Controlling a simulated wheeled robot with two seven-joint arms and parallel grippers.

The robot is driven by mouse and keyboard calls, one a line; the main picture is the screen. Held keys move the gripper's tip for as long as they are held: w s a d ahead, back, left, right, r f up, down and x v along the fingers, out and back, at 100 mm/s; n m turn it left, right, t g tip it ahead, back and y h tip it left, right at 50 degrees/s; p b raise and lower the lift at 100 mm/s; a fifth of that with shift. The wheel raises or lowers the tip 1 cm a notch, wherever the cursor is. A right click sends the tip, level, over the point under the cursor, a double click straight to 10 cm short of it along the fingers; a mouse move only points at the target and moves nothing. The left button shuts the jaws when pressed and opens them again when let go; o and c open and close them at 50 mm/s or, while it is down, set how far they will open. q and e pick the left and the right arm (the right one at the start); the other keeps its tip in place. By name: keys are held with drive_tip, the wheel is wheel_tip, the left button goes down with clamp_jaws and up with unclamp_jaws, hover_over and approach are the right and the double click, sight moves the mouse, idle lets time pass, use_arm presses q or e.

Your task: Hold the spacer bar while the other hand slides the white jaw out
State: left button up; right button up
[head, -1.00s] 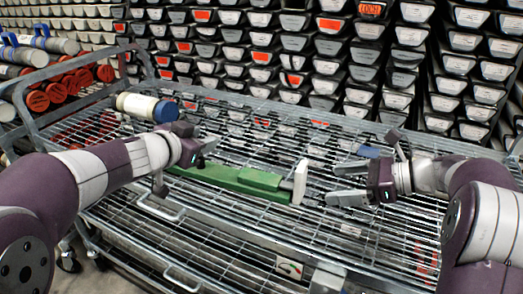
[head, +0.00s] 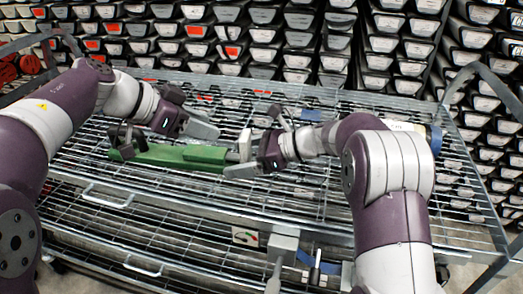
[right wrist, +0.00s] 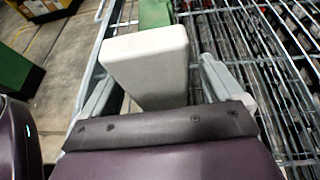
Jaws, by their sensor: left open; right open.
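The green spacer bar (head: 170,155) lies on the wire shelf of the cart, with the white jaw (head: 245,143) upright at its right end. A grey rod section shows between them. My left gripper (head: 178,132) is open above the bar, its fingers apart; whether it touches the bar I cannot tell. My right gripper (head: 257,146) is open at the white jaw, one finger on each side. In the right wrist view the white jaw (right wrist: 150,60) stands between the two open fingers, with a gap on the right, and the green bar (right wrist: 154,14) shows beyond it.
The wire shelf (head: 330,200) has free room in front of and right of the bar. A white tube with a blue end (head: 436,138) lies at the right, partly behind my right arm. A wall of stacked core liners (head: 250,45) stands behind the cart. A small blue object (head: 312,115) lies on the shelf.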

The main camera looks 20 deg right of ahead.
drive_tip(key=shift+x, duration=0.75)
drive_tip(key=shift+c, duration=0.3)
drive_tip(key=c, duration=1.5)
drive_tip(key=shift+o, duration=0.2)
